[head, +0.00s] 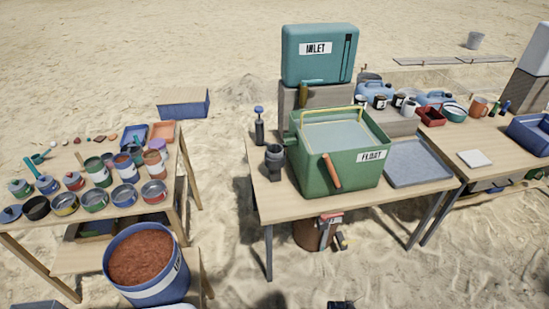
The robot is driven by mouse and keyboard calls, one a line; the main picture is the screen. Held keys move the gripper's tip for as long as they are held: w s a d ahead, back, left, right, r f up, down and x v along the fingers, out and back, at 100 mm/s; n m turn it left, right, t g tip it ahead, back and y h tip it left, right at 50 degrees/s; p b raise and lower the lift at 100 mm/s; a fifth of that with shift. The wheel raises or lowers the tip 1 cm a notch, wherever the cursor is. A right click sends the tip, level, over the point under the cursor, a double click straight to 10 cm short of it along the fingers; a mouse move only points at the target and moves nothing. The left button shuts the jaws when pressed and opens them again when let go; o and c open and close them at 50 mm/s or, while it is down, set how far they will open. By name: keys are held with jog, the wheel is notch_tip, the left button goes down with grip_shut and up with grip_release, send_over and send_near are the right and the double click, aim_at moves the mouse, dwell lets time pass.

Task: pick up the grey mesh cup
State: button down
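A dark grey cup-like thing (274,163) stands upright at the left of the middle table, beside the green tank (318,176) marked FLOAT. It is the closest match to the grey mesh cup, but it is too small to tell whether its wall is mesh. The green tank is open at the top, with a yellow frame over pale liquid and an orange-handled tool against its front. My gripper cannot be made out in the head view.
A blue-capped bottle (259,128) stands behind the cup. A grey tray (418,162) lies right of the tank. The left table (172,216) is crowded with cans. A blue bucket of reddish soil (173,287) stands in front of it. Sand lies between the tables.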

jog(key=c, duration=1.8)
grip_release()
jog(key=shift+c, duration=0.2)
jog(key=o, duration=1.8)
